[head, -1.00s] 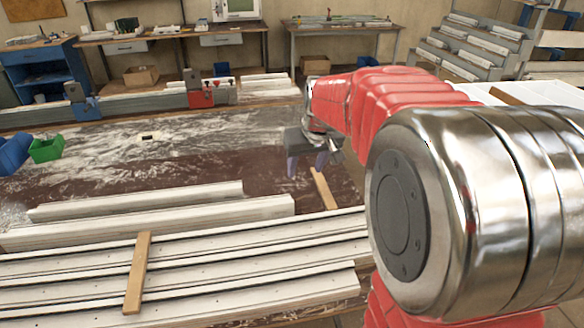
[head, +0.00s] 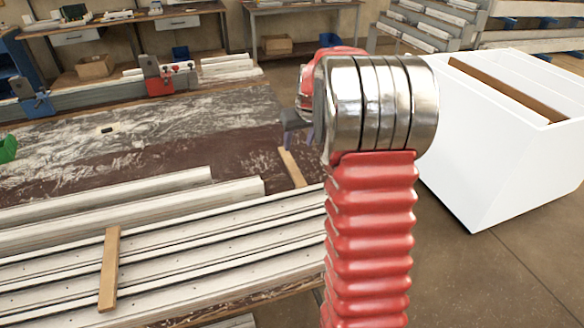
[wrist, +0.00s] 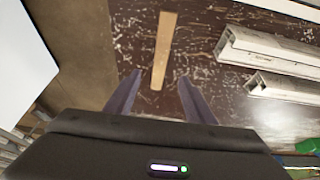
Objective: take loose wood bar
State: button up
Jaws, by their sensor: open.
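A loose wood bar (head: 292,167) lies on the dark, scuffed bench top, just right of the white profile ends. It also shows in the wrist view (wrist: 164,50), ahead of the fingertips and roughly between their lines. My gripper (wrist: 158,92) is open and empty, its two dark fingers apart on either side of the bar's near end. In the head view my gripper (head: 298,138) shows only in part beside the bar; my arm hides the rest. A second wood bar (head: 109,268) lies across the white profiles at the front left.
White profiles (head: 180,240) fill the front of the bench, with shorter ones behind. A red clamp (head: 157,80) and a blue clamp (head: 33,100) stand at the back. A white open box (head: 490,150) with a brown bar inside stands right, across some bare floor.

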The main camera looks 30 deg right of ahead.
send_near(292, 166)
jog(key=shift+x, duration=1.35)
jog(key=shift+d, duration=0.1)
jog(key=shift+x, duration=2.6)
jog(key=shift+r, duration=0.1)
jog(key=shift+c, duration=0.5)
jog(key=c, duration=1.1)
